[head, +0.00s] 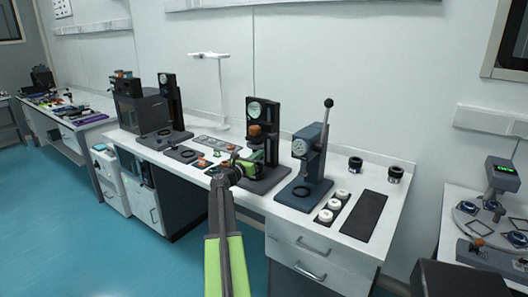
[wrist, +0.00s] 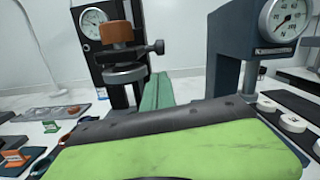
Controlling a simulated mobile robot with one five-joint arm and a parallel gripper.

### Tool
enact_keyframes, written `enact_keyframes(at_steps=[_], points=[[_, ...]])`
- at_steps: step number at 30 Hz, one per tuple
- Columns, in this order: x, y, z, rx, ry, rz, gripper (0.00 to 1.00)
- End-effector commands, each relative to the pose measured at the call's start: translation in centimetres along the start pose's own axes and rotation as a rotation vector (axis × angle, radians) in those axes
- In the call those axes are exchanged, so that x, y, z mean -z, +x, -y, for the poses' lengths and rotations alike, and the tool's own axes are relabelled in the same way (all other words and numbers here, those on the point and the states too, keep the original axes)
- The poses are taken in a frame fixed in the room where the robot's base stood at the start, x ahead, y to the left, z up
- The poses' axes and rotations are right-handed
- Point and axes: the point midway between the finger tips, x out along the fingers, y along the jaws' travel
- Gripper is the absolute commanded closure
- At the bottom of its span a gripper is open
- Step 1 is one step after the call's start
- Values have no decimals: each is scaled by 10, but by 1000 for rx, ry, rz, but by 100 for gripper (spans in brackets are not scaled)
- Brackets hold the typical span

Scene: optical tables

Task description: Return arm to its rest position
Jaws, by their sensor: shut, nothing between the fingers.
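My arm reaches from the bottom middle of the head view over the front of the white bench (head: 372,258). My gripper (head: 250,164) is at its far end, small and partly lost against the dark gauge stand (head: 270,140) beside it. It is shut and holds nothing. In the wrist view, green and black parts of my own arm fill the lower middle and hide much of the bench. The gauge stand, with its orange block (wrist: 117,32) and round dial, rises just beyond. I cannot tell whether the gripper touches the stand.
A blue-grey lever press (head: 308,160) stands right of the gripper; it also shows in the wrist view (wrist: 232,65). White round pieces (head: 334,205) and a dark mat (head: 364,216) lie farther right. More instruments (head: 140,105) stand left. The blue floor (head: 60,215) at left is clear.

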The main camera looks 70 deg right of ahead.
Motion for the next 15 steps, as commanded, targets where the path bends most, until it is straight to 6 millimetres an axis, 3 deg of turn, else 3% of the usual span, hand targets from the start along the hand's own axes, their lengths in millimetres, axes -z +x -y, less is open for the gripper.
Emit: enact_keyframes(at_steps=[2,11,13,15], points=[[0,-9,1,0,0,0,100],[-1,-10,-1,-2,0,0,100],[-5,-18,-13,-19,2,2,100],[-15,-38,-40,-58,5,7,100]])
